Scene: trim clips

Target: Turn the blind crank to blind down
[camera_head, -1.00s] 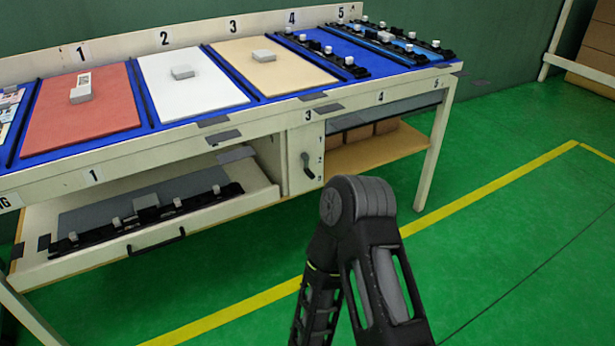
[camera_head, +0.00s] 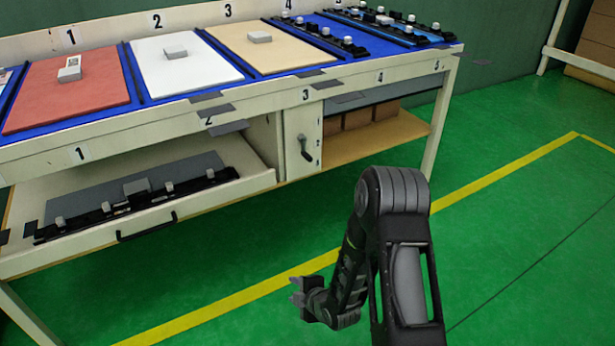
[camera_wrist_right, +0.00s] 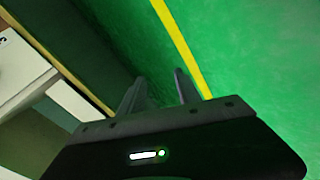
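The blind crank (camera_head: 305,148) is a small dark handle on the pale panel under the table, tilted down to the right. Beside it, a grey strip that looks like the blind (camera_head: 385,92) crosses the top of the open bay; the bay below it is open. My right gripper (camera_head: 296,291) is low over the green floor, below and in front of the crank, well apart from it. Its two fingers also show apart and empty in the right wrist view (camera_wrist_right: 160,92). My left gripper is out of view.
The table (camera_head: 265,108) holds coloured boards and black clip strips. A pulled-out drawer (camera_head: 225,198) with a black handle (camera_head: 147,228) projects below, left of the crank. Boxes (camera_head: 357,119) sit in the bay. The floor in front is clear.

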